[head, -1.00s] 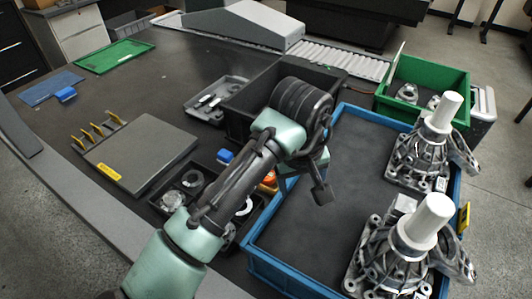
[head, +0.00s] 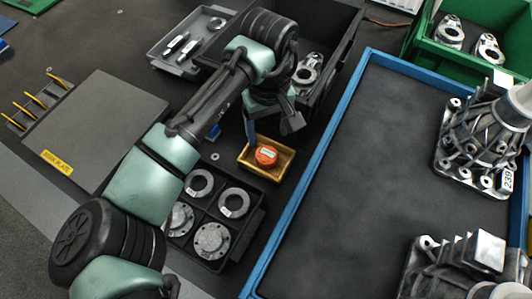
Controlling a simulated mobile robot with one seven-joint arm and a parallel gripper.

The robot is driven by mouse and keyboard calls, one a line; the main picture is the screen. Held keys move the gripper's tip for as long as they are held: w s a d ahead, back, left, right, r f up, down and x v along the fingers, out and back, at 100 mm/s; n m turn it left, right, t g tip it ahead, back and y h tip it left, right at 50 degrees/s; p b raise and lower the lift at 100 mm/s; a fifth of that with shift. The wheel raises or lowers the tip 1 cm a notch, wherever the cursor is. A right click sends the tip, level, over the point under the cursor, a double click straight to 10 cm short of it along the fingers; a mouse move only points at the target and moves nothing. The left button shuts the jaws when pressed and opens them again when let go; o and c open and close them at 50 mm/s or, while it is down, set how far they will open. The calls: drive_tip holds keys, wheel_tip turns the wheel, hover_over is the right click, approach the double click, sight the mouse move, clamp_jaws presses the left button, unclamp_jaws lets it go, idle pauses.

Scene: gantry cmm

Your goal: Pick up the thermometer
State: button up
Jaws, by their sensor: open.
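I cannot make out a plain thermometer. A round orange thing with a pale label (head: 266,156) lies in a small yellow-brown tray (head: 283,173); I cannot tell whether it is the thermometer. My gripper (head: 271,134) is above the far side of this tray, with its fingers apart and nothing seen between them. It looks apart from the orange thing, but the height is hard to judge. A small blue thing (head: 213,131) is mostly hidden behind my arm.
A black divided tray (head: 251,216) with metal rings and flanges stands in front of the small tray. A blue-rimmed bin (head: 310,178) with large castings is at right. A black bin (head: 338,72) stands behind my gripper. A grey plate (head: 95,125) lies at left.

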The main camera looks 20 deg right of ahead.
hover_over(267, 155)
wheel_tip(267, 155, down, 4)
drive_tip(key=shift+s+f, duration=0.15)
drive_tip(key=shift+f, duration=0.05)
drive_tip(key=shift+f+b, duration=0.75)
drive_tip(key=shift+f, duration=2.1)
drive_tip(key=shift+w, duration=0.2)
drive_tip(key=c, duration=1.1)
